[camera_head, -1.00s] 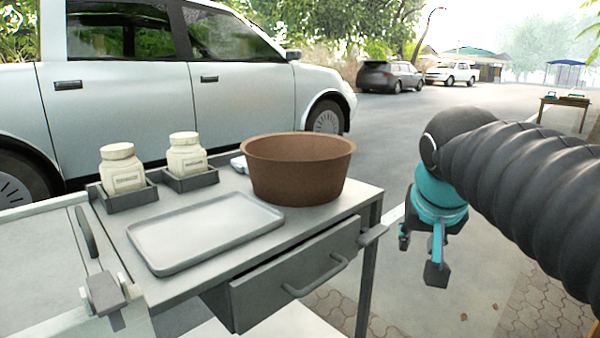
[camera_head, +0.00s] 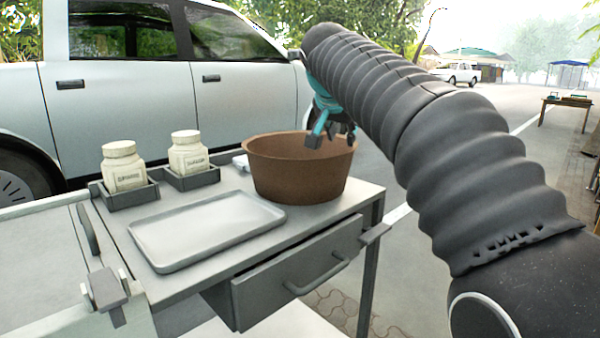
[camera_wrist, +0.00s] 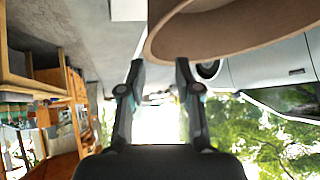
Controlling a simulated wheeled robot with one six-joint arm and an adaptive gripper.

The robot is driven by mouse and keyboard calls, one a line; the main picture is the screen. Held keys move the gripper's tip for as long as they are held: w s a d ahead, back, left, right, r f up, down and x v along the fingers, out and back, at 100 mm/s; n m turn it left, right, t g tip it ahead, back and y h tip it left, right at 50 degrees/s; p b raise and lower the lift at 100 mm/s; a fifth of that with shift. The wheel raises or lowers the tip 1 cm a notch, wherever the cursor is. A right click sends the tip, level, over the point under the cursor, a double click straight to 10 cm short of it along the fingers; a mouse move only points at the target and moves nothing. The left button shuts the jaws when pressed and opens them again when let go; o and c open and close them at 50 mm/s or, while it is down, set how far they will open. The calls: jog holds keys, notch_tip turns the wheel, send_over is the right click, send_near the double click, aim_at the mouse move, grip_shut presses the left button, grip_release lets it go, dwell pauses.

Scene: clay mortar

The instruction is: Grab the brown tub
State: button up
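The brown tub (camera_head: 298,175), round and open-topped, stands upright at the back right of the grey cart top. The tub (camera_wrist: 225,35) fills the upper right there, above and beyond the fingertips. I cannot tell whether a finger touches the rim.
A grey tray (camera_head: 206,228) lies on the cart top (camera_head: 172,285) in front of the tub. Two labelled jars (camera_head: 124,166) (camera_head: 188,153) stand in small dark holders to the left. A drawer (camera_head: 297,270) is under the top.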

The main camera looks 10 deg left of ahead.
aim_at(346, 160)
jog(key=x, duration=0.4)
jog(key=shift+f, duration=0.1)
jog(key=shift+s+d+b+x, duration=0.1)
jog(key=shift+d+b+x, duration=0.05)
jog(key=shift+x, duration=1.2)
jog(key=shift+s+d+b+x, duration=0.1)
jog(key=shift+b+x, duration=0.05)
jog(key=shift+x, duration=1.25)
jog(key=shift+f, duration=0.15)
grip_shut()
